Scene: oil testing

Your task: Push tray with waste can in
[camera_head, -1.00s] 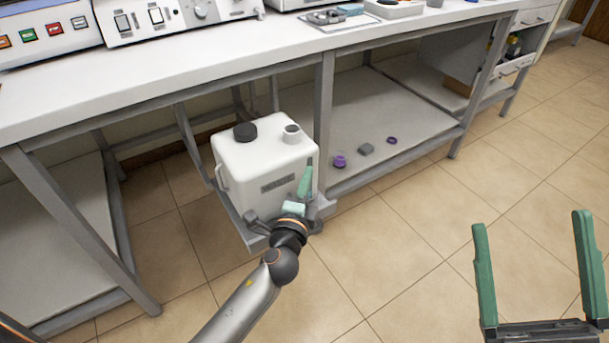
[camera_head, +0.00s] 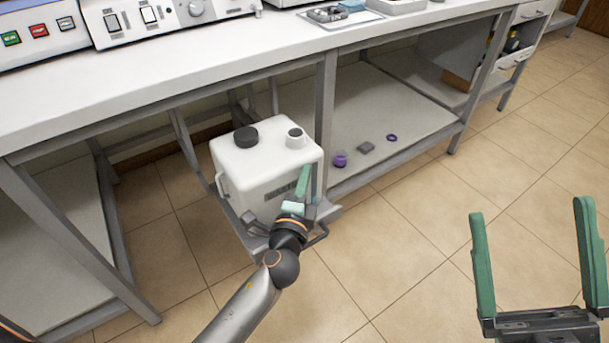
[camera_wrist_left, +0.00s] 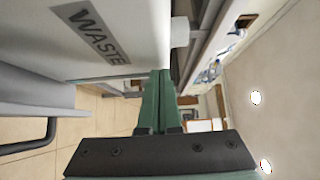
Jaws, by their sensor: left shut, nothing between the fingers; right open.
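A white waste can (camera_head: 250,172) with a black cap and an open neck stands upright on a grey tray (camera_head: 243,236) below the bench. Its WASTE label shows in the left wrist view (camera_wrist_left: 92,33). The tray's front edge sticks out a little past the bench frame. My left gripper (camera_head: 302,182) is shut and empty, its green fingers upright in front of the can's right front side. The wrist view (camera_wrist_left: 160,75) shows the fingers together beside the can; I cannot tell if they touch it. My right gripper (camera_head: 530,225) is open and empty over the floor at lower right.
The bench (camera_head: 150,95) has grey legs on both sides of the can. The lower shelf (camera_head: 400,105) at right holds a purple cap (camera_head: 340,160), a grey block and a purple ring. The tiled floor in front is clear.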

